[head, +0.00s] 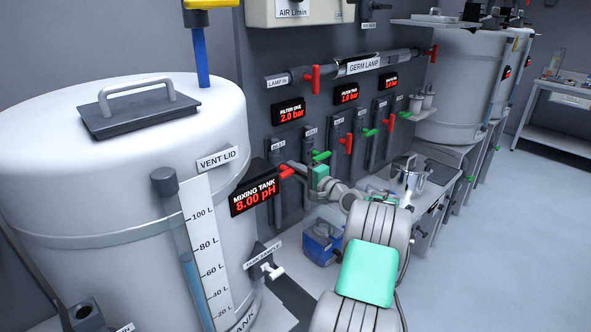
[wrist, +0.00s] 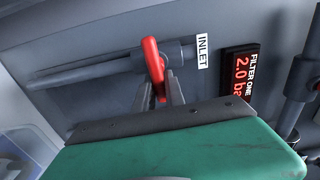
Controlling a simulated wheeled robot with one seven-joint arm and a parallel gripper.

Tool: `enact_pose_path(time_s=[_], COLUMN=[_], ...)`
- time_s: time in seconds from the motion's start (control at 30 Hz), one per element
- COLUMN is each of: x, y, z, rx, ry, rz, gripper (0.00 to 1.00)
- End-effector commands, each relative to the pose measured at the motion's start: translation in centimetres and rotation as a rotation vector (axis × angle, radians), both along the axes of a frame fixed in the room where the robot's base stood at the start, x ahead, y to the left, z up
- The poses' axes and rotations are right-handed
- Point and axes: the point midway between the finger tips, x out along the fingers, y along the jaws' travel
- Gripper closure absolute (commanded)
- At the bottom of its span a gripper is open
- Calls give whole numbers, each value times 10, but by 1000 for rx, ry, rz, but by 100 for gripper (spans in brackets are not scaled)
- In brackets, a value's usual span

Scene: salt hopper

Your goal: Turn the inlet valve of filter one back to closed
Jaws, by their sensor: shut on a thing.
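The inlet valve of filter one has a red lever handle (wrist: 152,62) on a grey vertical pipe, beside an INLET label (wrist: 202,51). In the wrist view the lever lies across the pipe. My gripper (wrist: 161,97) is shut on the lever, with one dark finger on each side of it. In the head view the red lever (head: 286,171) sticks out beside the mixing tank display, with my gripper (head: 296,169) at it. The fingers are small there. The FILTER ONE display (head: 291,111) reads 2.0 bar and also shows in the wrist view (wrist: 240,72).
A mixing tank (head: 130,150) with a pH display (head: 256,195) stands close on the left. Another valve with a green lever (head: 321,156) is just right of the inlet. A blue container (head: 321,243) sits below my arm. Open floor (head: 520,240) lies to the right.

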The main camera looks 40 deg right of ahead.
Motion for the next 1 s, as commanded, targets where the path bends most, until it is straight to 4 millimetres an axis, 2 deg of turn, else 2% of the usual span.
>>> enact_pose_path(time_s=[0.2, 0.23, 0.5, 0.77, 0.87, 1.0], x=[0, 0, 0, -3, -16, -47], y=[-1, -1, 0, 0, -1, -3], z=[0, 0, 0, -1, -2, -2], rx=[-2, -2, -2, -1, -2, -2], ry=[0, 0, 0, 0, 1, 0], rz=[-2, -2, 0, -1, -1, -4], gripper=[100, 84, 64, 64, 64, 64])
